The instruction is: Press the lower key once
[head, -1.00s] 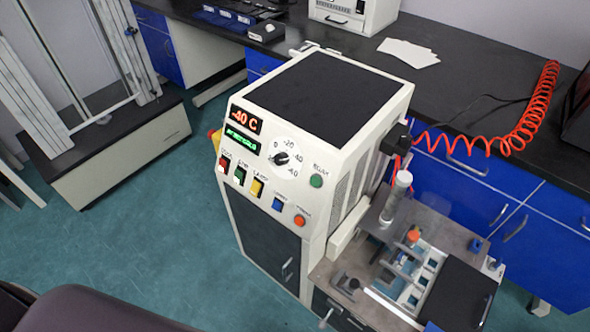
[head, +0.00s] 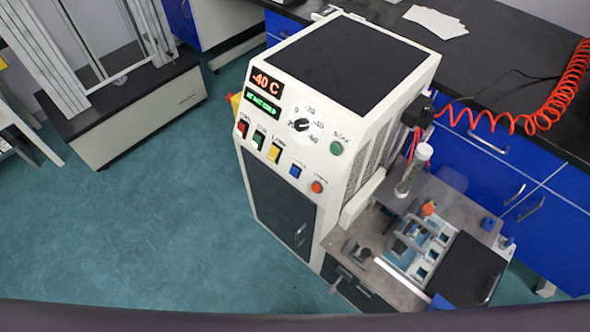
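The white machine (head: 345,85) stands in the middle of the head view with a sloped control panel. A row of keys runs down the panel: a red key (head: 242,129), a green key (head: 258,140), a yellow key (head: 274,153), a blue key (head: 295,171) and a round orange button (head: 317,187). Small labels sit above them, too blurred to tell which reads lower. A round green button (head: 336,148) labelled SOAK is on the right. The red display (head: 266,83) reads -40 C. The green display (head: 263,106) is unreadable. Neither gripper is in view.
A dial (head: 302,125) sits above the keys. A test fixture (head: 410,235) with a clear cylinder stands right of the machine. A coiled red hose (head: 560,90) lies on the black bench (head: 500,70). Green floor (head: 190,220) is open at left. A dark band crosses the bottom edge.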

